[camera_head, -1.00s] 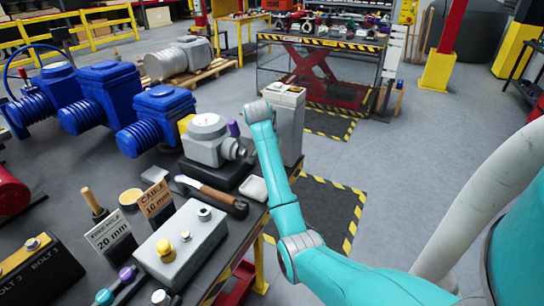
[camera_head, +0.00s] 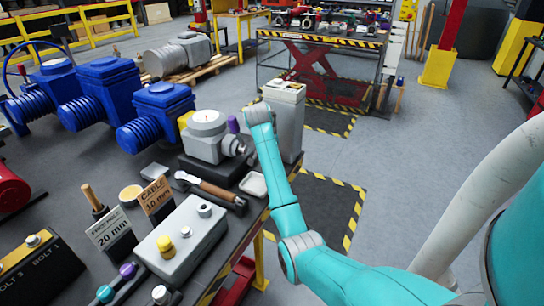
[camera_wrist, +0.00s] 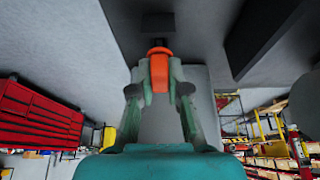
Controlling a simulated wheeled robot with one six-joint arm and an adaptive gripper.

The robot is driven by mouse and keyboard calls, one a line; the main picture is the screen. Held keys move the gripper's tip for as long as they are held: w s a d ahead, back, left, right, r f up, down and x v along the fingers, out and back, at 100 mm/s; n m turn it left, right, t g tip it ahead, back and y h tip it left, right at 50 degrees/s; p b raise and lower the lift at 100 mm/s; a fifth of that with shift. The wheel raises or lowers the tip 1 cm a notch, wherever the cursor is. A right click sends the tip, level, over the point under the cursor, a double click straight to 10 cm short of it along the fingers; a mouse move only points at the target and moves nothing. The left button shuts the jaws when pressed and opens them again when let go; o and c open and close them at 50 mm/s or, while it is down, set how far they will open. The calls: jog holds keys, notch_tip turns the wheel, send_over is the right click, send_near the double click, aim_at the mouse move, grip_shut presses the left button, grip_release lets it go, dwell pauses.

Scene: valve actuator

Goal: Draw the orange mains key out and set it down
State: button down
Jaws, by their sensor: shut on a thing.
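The orange mains key (camera_wrist: 159,66) shows in the wrist view between the fingertips of my gripper (camera_wrist: 160,84). Both fingers are closed on its sides. A short dark part (camera_wrist: 158,43) shows just beyond the key, in front of a dark block on a grey surface; I cannot tell whether the key is still seated in it. In the head view my arm reaches to the near side of a grey upright box (camera_head: 285,112) at the bench corner; the gripper and the key are hidden there.
A grey actuator with a white dial (camera_head: 207,135) stands left of the box. A small white dish (camera_head: 253,184), a wooden-handled tool (camera_head: 217,191) and a grey box with knobs (camera_head: 183,238) sit on the bench. Open floor lies to the right.

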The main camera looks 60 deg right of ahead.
jog(key=shift+f, duration=0.45)
jog(key=c, duration=1.1)
grip_release()
jog(key=shift+o, duration=0.2)
